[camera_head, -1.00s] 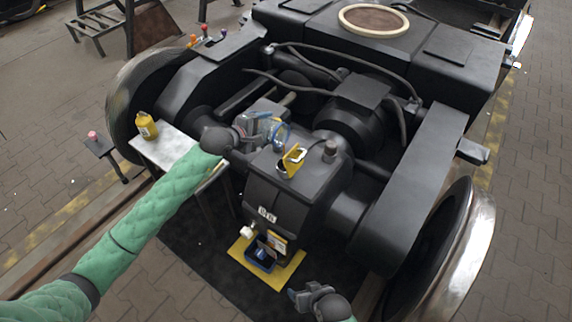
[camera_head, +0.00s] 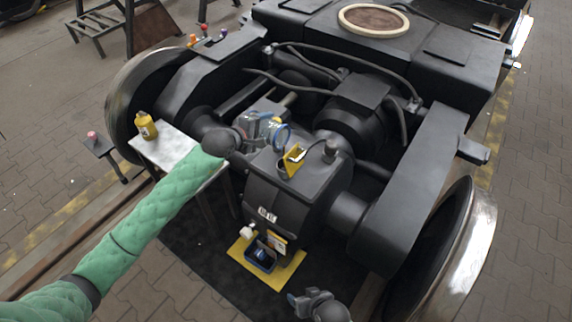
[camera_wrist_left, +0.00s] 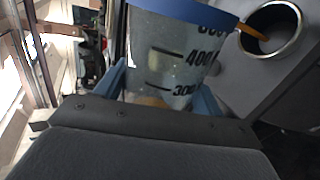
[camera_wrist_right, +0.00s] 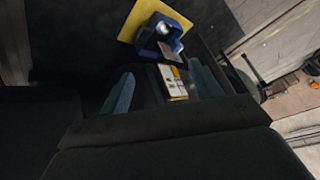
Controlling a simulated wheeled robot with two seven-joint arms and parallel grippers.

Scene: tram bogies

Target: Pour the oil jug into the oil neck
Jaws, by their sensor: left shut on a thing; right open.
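My left gripper (camera_head: 268,132) is shut on the oil jug (camera_head: 277,133), a clear vessel with a blue rim, over the gearbox top. In the left wrist view, the jug (camera_wrist_left: 170,60) shows its measure marks between my fingers, with a little amber at its bottom. The oil neck (camera_wrist_left: 273,25), a round metal-rimmed opening, lies beside the blue rim. A thin orange streak, like an oil stream, runs from the rim into the neck. My right gripper (camera_head: 310,301) is open and empty low in front of the gearbox; its spread fingers (camera_wrist_right: 162,88) show in its wrist view.
A yellow mat (camera_head: 287,277) on the floor bears a blue tray (camera_head: 261,256). A yellow bottle (camera_head: 146,127) stands on a small table (camera_head: 164,153) at left. A yellow piece (camera_head: 291,162) stands on the gearbox (camera_head: 290,195). Large wheels flank the bogie.

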